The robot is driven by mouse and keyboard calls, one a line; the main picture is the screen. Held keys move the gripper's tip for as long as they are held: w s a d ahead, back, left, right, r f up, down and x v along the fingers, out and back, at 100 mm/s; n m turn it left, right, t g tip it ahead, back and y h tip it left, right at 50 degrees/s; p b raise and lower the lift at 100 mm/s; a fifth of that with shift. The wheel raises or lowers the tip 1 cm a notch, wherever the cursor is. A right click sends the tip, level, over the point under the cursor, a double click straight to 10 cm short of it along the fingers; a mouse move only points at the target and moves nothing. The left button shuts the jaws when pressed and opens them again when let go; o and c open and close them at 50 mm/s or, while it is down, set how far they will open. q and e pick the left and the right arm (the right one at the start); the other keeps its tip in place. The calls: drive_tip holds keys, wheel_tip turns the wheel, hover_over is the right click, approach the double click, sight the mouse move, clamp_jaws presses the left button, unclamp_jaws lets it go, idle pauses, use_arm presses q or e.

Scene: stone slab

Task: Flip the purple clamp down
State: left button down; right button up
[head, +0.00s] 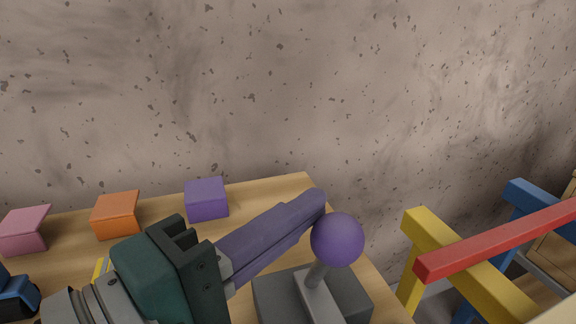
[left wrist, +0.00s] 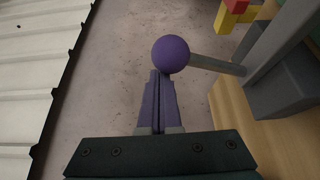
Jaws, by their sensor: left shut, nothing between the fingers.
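The purple clamp has a purple ball knob (head: 337,240) on a grey lever, which rises from a dark grey base block (head: 360,290) at the right end of the wooden table. The knob also shows in the left wrist view (left wrist: 170,54), with its grey lever (left wrist: 215,64) running right to the grey post. My left gripper (head: 316,202) is shut with nothing between its purple fingers. Its fingertips are right beside the knob; in the left wrist view the tips (left wrist: 160,76) reach its lower edge. I cannot tell whether they touch. My right gripper is not in view.
Pink (head: 23,231), orange (head: 116,215) and purple (head: 206,199) blocks stand along the back of the wooden table (head: 262,190). A blue object (head: 18,297) sits at the left edge. Yellow, red (head: 490,240) and blue beams stand at right. A speckled wall rises behind.

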use_arm(q)
drive_tip(key=shift+s+d+f, duration=0.1)
drive_tip(key=shift+s+d, duration=0.1)
drive_tip(key=shift+s, duration=0.1)
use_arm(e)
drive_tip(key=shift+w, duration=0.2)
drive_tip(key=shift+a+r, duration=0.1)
